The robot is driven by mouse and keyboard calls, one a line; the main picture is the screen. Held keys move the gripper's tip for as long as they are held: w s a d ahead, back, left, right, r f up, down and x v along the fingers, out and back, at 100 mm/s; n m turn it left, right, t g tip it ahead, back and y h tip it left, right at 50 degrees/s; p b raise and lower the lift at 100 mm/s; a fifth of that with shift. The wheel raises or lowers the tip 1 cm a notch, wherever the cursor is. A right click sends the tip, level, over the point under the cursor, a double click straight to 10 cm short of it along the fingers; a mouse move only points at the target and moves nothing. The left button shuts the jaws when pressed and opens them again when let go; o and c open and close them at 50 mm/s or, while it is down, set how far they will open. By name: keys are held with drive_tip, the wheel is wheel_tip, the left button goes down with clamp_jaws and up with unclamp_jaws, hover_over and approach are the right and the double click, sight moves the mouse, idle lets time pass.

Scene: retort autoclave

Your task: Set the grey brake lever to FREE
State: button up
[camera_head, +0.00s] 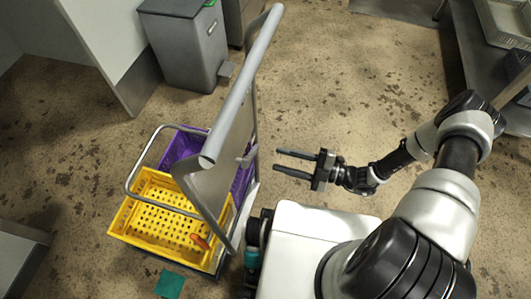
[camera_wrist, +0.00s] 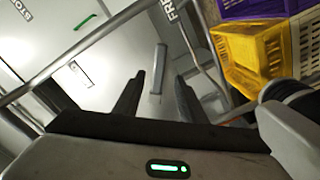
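The grey brake lever (camera_wrist: 159,66) stands out from a pale panel (camera_wrist: 112,45) in the wrist view, seen between my fingertips. In the head view the lever (camera_head: 248,157) is a small grey stub at the right side of the cart's panel. A FREE label (camera_wrist: 172,10) is to the lever's upper right, and a label reading like STOP (camera_wrist: 20,11) is at the far upper left. My gripper (camera_wrist: 160,76) is open and empty, its fingers pointing towards the lever. In the head view my gripper (camera_head: 278,160) is to the right of the lever, with a gap between them.
The cart's thick push handle (camera_head: 240,85) rises above the panel. The cart carries a yellow crate (camera_head: 150,236) and a purple crate (camera_head: 180,148). A green mark (camera_wrist: 86,21) is on the panel. A grey bin (camera_head: 188,50) stands behind.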

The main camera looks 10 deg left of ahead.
drive_tip(key=d, duration=0.7)
drive_tip(key=shift+s+d, duration=0.3)
drive_tip(key=shift+d, duration=0.05)
